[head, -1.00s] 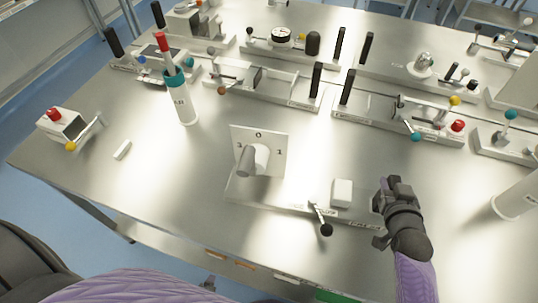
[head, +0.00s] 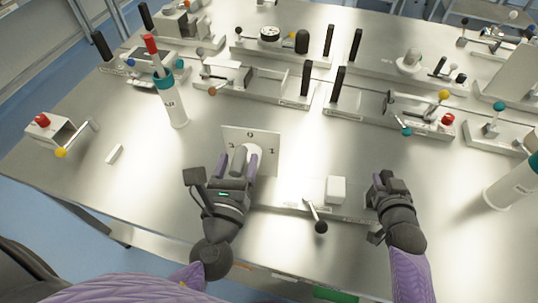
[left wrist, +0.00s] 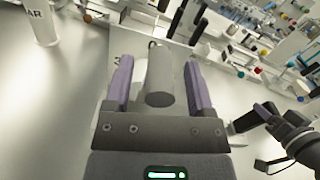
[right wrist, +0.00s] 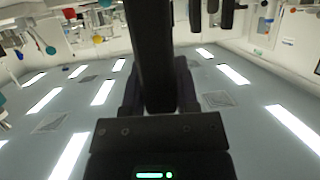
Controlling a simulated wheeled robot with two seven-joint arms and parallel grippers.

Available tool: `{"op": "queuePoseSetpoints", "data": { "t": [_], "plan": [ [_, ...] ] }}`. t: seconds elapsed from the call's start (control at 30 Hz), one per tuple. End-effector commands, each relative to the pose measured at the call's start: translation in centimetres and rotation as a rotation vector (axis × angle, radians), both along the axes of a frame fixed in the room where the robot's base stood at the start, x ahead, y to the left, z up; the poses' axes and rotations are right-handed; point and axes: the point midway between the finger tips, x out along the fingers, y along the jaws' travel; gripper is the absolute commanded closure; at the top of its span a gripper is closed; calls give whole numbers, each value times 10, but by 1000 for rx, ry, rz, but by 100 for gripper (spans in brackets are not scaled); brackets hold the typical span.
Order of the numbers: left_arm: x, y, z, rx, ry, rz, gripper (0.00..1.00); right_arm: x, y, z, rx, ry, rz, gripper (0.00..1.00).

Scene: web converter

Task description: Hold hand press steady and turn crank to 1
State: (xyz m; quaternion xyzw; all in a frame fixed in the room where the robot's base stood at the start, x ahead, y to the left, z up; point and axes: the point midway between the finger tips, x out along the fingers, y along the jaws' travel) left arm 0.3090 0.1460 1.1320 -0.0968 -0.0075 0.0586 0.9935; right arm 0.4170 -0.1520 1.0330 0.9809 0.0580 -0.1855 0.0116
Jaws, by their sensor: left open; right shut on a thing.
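The hand press stands at the table's front, with an upright numbered plate (head: 268,145) on a flat metal base (head: 275,205). Its grey crank handle (head: 238,158) sticks out from the plate's front; which number it is set to I cannot tell. My left gripper (head: 236,164) is open, with its purple fingers on either side of the handle; in the left wrist view the handle (left wrist: 160,85) lies between them with gaps. My right gripper (head: 382,192) is at the base's right end, shut on a dark upright bar (right wrist: 152,50), most of which my gripper hides in the head view.
A white block (head: 337,190) and a small lever with a black ball (head: 320,227) sit on the base between my grippers. A teal-collared bottle (head: 173,105) stands behind left. Several fixtures line the back. The table left of the press is mostly clear.

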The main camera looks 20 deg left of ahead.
Motion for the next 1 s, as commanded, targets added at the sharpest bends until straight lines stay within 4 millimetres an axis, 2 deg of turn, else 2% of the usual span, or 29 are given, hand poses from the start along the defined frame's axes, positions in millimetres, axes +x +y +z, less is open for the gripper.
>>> {"op": "queuePoseSetpoints", "data": {
  "t": [0.03,0.33,0.37,0.67,0.7,1.0],
  "plan": [
    [5,1,-1,-2,-1,1,30,-6,1,-12,-2,35,3,100],
    [10,1,-1,-2,2,0,30,-6,1,-12,-2,35,3,100],
    [10,1,-1,-2,2,0,34,-6,1,-12,-2,35,3,100],
    [10,1,-2,-2,2,0,98,-6,1,-12,-2,35,3,100],
    [10,1,-2,-2,2,0,100,-6,1,-12,-2,35,3,100],
    [10,1,-2,-2,2,0,100,-6,1,-12,-2,35,3,100]
  ]
}}
